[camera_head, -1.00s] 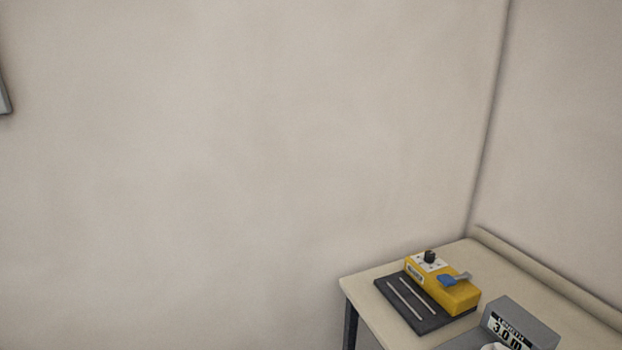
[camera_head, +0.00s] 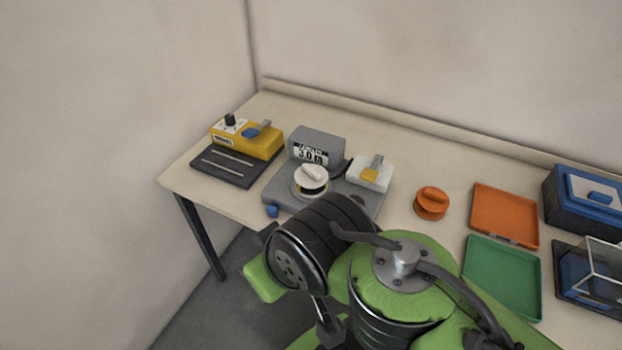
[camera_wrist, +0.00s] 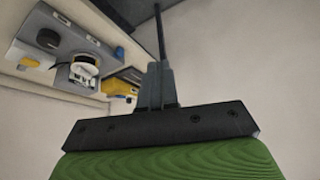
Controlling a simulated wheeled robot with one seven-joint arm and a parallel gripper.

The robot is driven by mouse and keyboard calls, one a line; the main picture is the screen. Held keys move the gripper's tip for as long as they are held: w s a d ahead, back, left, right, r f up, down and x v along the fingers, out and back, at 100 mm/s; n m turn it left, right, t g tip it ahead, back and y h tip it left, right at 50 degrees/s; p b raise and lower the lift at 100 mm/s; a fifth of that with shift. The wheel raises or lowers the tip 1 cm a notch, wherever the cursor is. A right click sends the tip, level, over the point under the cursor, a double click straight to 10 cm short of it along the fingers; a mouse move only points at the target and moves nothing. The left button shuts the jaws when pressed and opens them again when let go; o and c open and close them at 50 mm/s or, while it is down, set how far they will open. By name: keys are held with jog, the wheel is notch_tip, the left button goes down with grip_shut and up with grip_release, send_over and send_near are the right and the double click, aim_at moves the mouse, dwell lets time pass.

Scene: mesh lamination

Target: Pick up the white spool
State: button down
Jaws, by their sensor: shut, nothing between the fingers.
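The white spool (camera_head: 312,177) sits on the grey measuring device (camera_head: 329,148) near the left part of the table in the head view. The device's display reads about 3.0. The spool also shows in the wrist view (camera_wrist: 84,68), at the upper left. My gripper (camera_wrist: 159,72) is shut and empty in the wrist view, well apart from the spool. In the head view my green and black arm stands in front of the table, and my fingers cannot be made out there.
A yellow device (camera_head: 248,139) on a dark mat stands left of the measuring device. An orange spool (camera_head: 431,203), an orange tray (camera_head: 505,215), a green tray (camera_head: 502,277) and blue boxes (camera_head: 590,200) lie to the right. A wall (camera_head: 420,60) runs behind the table.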

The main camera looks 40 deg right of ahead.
aim_at(314, 171)
jog(key=c, duration=1.8)
grip_release()
jog(key=shift+c, duration=0.2)
